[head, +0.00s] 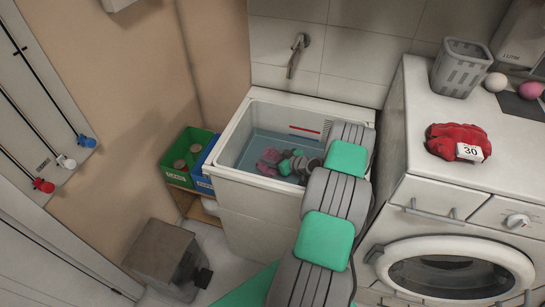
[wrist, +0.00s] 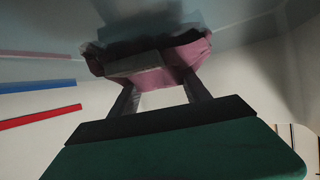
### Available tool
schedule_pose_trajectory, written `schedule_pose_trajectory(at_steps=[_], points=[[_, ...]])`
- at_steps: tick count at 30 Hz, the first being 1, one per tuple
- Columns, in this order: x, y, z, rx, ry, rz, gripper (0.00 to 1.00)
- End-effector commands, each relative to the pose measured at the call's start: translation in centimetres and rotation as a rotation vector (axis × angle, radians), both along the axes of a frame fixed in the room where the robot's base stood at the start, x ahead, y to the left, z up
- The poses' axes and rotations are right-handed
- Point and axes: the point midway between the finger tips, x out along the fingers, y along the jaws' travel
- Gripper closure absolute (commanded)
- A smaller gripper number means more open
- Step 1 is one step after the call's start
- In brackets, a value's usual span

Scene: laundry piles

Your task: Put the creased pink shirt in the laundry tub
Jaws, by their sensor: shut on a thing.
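The laundry tub (head: 226,170) is the white basin with a blue-grey inside, below the wall tap. My arm reaches over its right side and down into it. My gripper (head: 290,163) is inside the tub, shut on the pink shirt (head: 268,161), which bunches at the fingers. In the wrist view the pink shirt (wrist: 190,53) hangs crumpled at the ends of my gripper's fingers (wrist: 160,90), close to a grey-blue surface with a dark shadow on it. Whether the shirt touches that surface I cannot tell.
A tap (head: 297,55) sticks out above the tub. Green (head: 184,155) and blue (head: 203,170) bins stand to its left. The white washing machine (head: 430,210) stands to its right, bearing a red cloth tagged 30 (head: 457,140) and a grey basket (head: 460,68). A bin (head: 160,255) stands on the floor.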

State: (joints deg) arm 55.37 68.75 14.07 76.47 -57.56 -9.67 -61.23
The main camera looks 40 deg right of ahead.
Motion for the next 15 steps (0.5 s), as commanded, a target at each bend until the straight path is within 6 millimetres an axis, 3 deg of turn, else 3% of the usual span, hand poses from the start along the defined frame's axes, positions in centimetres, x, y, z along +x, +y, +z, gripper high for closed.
schedule_pose_trajectory(at_steps=[15], points=[[0.03,-0.02,-1.17,0.000,0.000,0.000,0.92]])
